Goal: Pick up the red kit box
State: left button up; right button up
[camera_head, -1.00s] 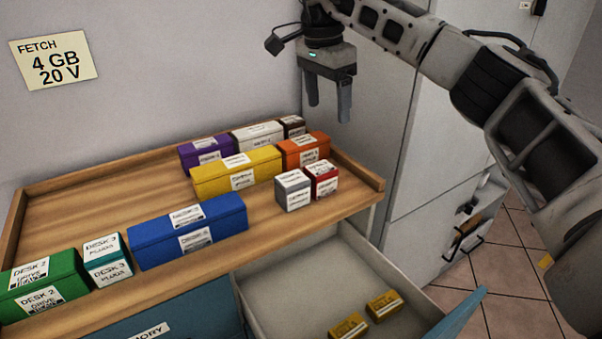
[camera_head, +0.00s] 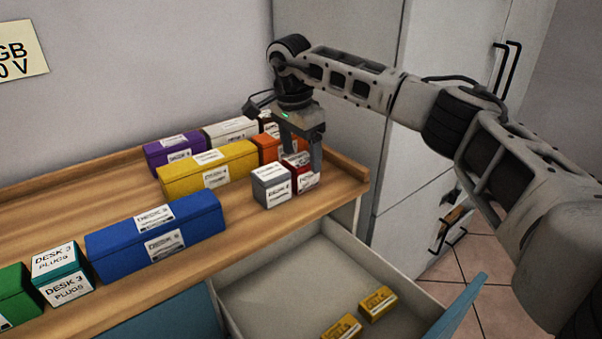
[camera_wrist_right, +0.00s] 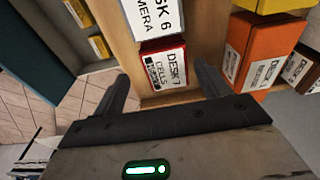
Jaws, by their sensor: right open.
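The red kit box (camera_head: 307,182), small with a white label, sits on the wooden shelf top near its right end, beside a grey box (camera_head: 271,186). In the right wrist view the red box (camera_wrist_right: 148,48) has a label reading "DESK 7 CELLS". My right gripper (camera_head: 302,160) points down over the red box, open and empty. In the wrist view its fingers (camera_wrist_right: 165,80) stand to either side of the box with gaps. The head view partly hides the box behind a finger. My left gripper is not in view.
An orange box (camera_head: 268,148) and a yellow box (camera_head: 208,172) stand close behind. A blue box (camera_head: 190,225) lies nearer on the left. A raised wooden edge (camera_head: 345,168) borders the right end. An open drawer (camera_head: 270,290) holding small yellow boxes is below.

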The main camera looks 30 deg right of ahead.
aim_at(301, 159)
jog(key=f, duration=0.3)
jog(key=d+f, duration=0.1)
jog(key=f, duration=0.1)
jog(key=shift+w+f, duration=0.25)
jog(key=shift+w, duration=0.15)
jog(key=shift+r, duration=0.1)
jog(key=c, duration=1.2)
